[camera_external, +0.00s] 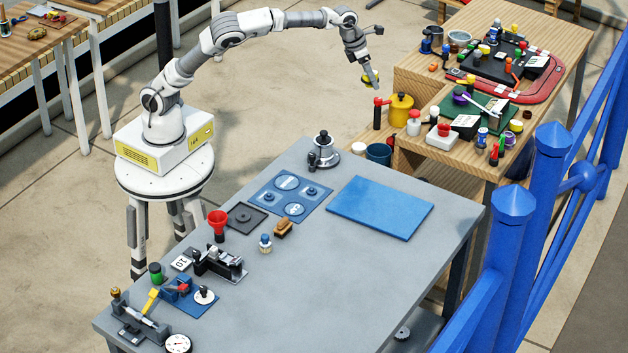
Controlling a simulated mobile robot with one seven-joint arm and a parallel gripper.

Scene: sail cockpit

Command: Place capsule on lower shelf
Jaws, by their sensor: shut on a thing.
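My gripper (370,80) hangs from the arm at the upper middle, in the air to the left of the wooden bench. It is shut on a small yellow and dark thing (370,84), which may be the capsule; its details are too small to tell. The wooden bench has a higher level (418,78) at the back and a lower level (408,148) in front. I cannot tell which surface is the lower shelf; the grey table also has a low surface (420,325) underneath, mostly hidden.
A yellow can (400,110), a red-topped post (378,113) and a dark blue cup (378,155) stand below and right of my gripper. The bench is crowded with jars and tools. The grey table's blue mat (380,207) is bare. Blue railings (545,210) edge the right.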

